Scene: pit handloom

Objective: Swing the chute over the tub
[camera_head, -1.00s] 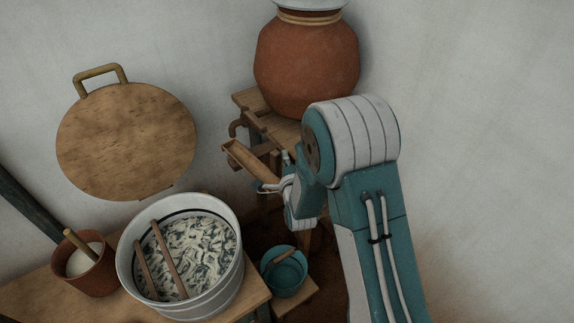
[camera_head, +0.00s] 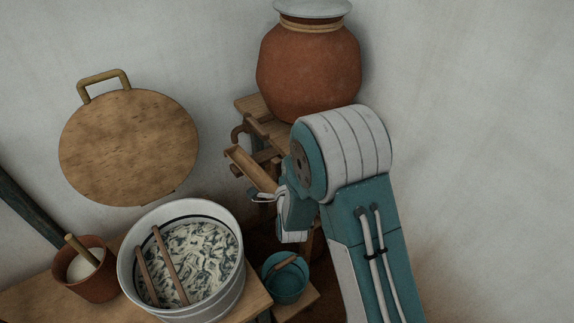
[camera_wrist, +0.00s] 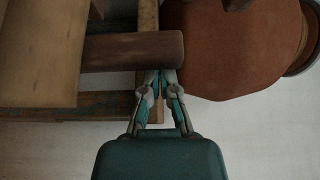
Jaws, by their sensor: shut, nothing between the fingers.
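The wooden chute (camera_head: 250,168) is a narrow open trough by the stand under the clay jar. It slants down to the right in the head view, and its lower end lies by my gripper (camera_head: 260,197). The white tub (camera_head: 226,288), with marbled dark and pale contents and two wooden sticks, stands to the lower left, apart from the chute. My gripper is shut and empty. A broad wooden piece (camera_wrist: 40,50), perhaps the chute, shows at left.
The clay jar (camera_head: 308,62) stands on a wooden stand (camera_head: 252,104). A teal bucket (camera_head: 285,283) sits low, right of the tub. A clay pot (camera_head: 88,278) stands left of the tub. A round wooden lid (camera_head: 128,148) leans at the wall.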

